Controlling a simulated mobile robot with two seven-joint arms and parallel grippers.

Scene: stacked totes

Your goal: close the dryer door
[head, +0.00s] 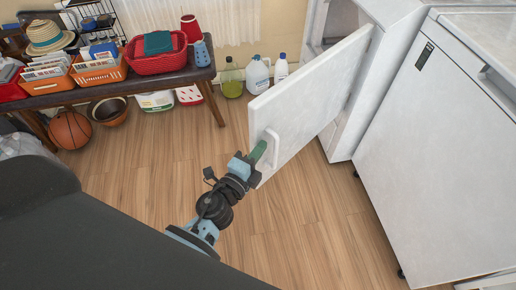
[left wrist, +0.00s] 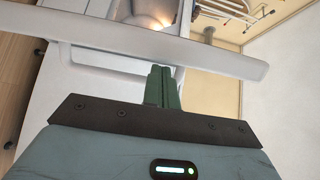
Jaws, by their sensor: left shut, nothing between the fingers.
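The dryer (head: 375,100) is a white machine at the upper right of the head view, partly hidden behind its door. The dryer door (head: 310,95) stands wide open, swung out toward me, with a pale handle (head: 271,148) near its free edge. My left gripper (head: 259,151) has its green fingers shut and empty, right beside the handle; I cannot tell whether they touch it. In the left wrist view, the shut fingers (left wrist: 161,84) point at a long white edge of the door (left wrist: 190,52). My right gripper is not in view.
Another white machine (head: 440,150) stands at the right. A dark bench (head: 120,82) with baskets stands at the back left, a basketball (head: 70,129) below it. Bottles, including a green one (head: 231,78), stand on the floor behind the door. The wooden floor in the middle is clear.

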